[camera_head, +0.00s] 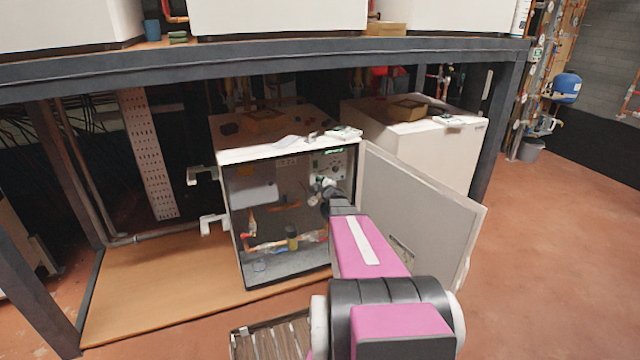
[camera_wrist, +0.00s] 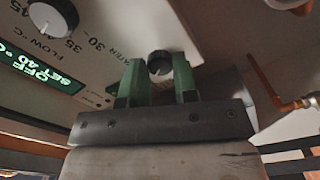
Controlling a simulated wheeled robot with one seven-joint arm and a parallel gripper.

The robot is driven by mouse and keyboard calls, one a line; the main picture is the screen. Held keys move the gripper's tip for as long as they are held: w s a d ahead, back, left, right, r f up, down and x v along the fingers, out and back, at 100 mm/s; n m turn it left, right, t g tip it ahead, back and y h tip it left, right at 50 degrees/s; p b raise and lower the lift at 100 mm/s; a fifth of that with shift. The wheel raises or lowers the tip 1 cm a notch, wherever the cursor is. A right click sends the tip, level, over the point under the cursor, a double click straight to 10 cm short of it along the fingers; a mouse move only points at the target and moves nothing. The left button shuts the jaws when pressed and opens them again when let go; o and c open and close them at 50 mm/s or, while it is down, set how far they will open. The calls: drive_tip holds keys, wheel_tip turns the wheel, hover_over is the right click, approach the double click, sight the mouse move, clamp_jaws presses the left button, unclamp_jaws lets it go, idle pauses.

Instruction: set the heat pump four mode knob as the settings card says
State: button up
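The opened heat pump cabinet (camera_head: 228,215) stands under the bench, with a control panel (camera_head: 340,160) at its upper right inside. In the wrist view a dark round knob with a pale face (camera_wrist: 158,63) sits at the tips of my gripper's two green fingers (camera_wrist: 160,72), one finger on each side. The fingers are apart by about the knob's width; I cannot tell whether they press on it. Another knob (camera_wrist: 52,17) with a flow °C scale is at the upper left. The lit display (camera_wrist: 40,72) reads OFF, SET 40 °C. The card's text is not readable.
The cabinet door (camera_head: 420,215) hangs open to the right of my arm. Copper pipe (camera_wrist: 300,103) runs right of the gripper. A second white unit (camera_head: 425,150) stands behind the door. The bench beam (camera_head: 270,72) crosses above. Open floor lies right.

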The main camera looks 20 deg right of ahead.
drive_tip(key=o, duration=0.4)
drive_tip(key=shift+o, duration=0.2)
drive_tip(key=s, duration=1)
drive_tip(key=shift+s+d, duration=0.15)
drive_tip(key=shift+s, duration=0.25)
